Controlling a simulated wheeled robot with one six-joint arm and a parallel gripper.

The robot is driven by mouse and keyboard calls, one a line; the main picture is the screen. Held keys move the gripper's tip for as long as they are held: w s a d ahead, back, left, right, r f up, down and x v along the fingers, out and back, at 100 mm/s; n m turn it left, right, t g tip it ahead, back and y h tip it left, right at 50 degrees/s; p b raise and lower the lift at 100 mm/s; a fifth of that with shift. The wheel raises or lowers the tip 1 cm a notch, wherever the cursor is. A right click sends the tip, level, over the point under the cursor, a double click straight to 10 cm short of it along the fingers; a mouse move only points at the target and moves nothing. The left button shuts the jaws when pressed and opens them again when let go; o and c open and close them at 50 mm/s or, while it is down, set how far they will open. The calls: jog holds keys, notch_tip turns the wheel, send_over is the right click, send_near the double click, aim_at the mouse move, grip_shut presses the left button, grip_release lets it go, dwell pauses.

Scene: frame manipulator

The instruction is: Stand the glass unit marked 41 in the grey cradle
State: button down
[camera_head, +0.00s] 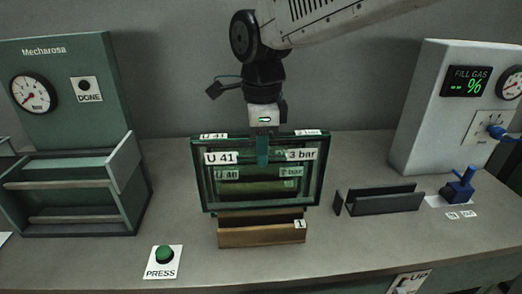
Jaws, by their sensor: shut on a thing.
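The glass unit marked U 41 (207,185) hangs upright in the middle, with a dark green frame and labels U 41 and 3 bar. My gripper (262,150) is shut on its top edge from above. Fainter labels show through the glass; I cannot tell if they belong to another pane behind. The unit's lower edge is just above or in front of a wooden rack; I cannot tell if they touch. The grey cradle (384,203), a dark slotted holder, sits empty on the bench to the right.
The wooden rack (262,236) marked 1 stands below the unit. A green Mecharosa press (60,75) with an open-topped tank stands left, and a green PRESS button (165,255) in front. A grey FILL GAS box (425,110) and blue lever (459,188) are right.

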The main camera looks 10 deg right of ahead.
jog(key=shift+r, duration=5.85)
